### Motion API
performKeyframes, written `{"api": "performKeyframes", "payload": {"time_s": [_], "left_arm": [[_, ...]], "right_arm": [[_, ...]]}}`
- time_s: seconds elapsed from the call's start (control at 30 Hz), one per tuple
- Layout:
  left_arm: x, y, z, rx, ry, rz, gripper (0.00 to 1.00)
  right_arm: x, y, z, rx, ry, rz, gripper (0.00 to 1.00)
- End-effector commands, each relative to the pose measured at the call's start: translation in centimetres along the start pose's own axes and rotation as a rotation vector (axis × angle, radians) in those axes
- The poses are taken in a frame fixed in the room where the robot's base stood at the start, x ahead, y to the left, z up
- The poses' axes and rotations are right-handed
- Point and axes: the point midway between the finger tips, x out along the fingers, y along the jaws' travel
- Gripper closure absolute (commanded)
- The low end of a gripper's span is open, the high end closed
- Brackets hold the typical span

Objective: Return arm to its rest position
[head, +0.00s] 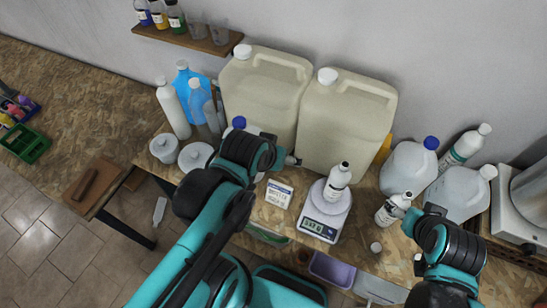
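My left arm reaches up from the bottom middle, and its gripper (292,160) is over the table in front of the large beige drums. My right arm comes in at the lower right. Its gripper (413,222) is beside a small labelled white bottle (387,215), which looks tilted; whether they touch is unclear. Another labelled bottle (337,181) stands on a white scale (328,222) with a lit display, between the two arms.
Two beige drums (262,92) (345,122) stand against the wall. White jugs (408,172) (463,195) are at right, near a hotplate (520,225). A label card (279,193) lies left of the scale. White tubs (196,156) and bottles (174,108) stand at left. A purple bin (332,269) is below the table edge.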

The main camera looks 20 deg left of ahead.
Motion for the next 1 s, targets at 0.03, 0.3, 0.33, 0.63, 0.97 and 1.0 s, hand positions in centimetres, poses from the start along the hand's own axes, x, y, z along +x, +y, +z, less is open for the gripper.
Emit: {"api": "performKeyframes", "payload": {"time_s": [0.03, 0.3, 0.33, 0.63, 0.97, 1.0], "left_arm": [[0.0, -0.5, 0.5, 0.052, 0.017, -0.005, 0.23], [-0.1, -1.0, 0.8, 0.155, 0.046, -0.012, 0.23], [-0.1, -1.0, 0.8, 0.154, 0.046, -0.011, 0.23], [1.3, -1.1, 1.7, 0.152, 0.044, -0.011, 0.23], [9.8, -2.1, 7.2, 0.152, 0.043, -0.011, 0.23], [11.0, -2.2, 8.0, 0.152, 0.043, -0.011, 0.23]], "right_arm": [[0.0, 0.0, 0.0, 0.000, 0.000, 0.000, 0.23], [0.0, 0.0, 0.0, 0.000, 0.000, 0.000, 0.23], [0.0, 0.0, 0.0, 0.000, 0.000, 0.000, 0.23], [1.3, 0.0, 1.0, 0.000, 0.000, 0.000, 0.23], [9.6, 0.0, 6.9, 0.000, 0.000, 0.000, 0.23], [10.8, 0.0, 7.7, 0.000, 0.000, 0.000, 0.23]]}}
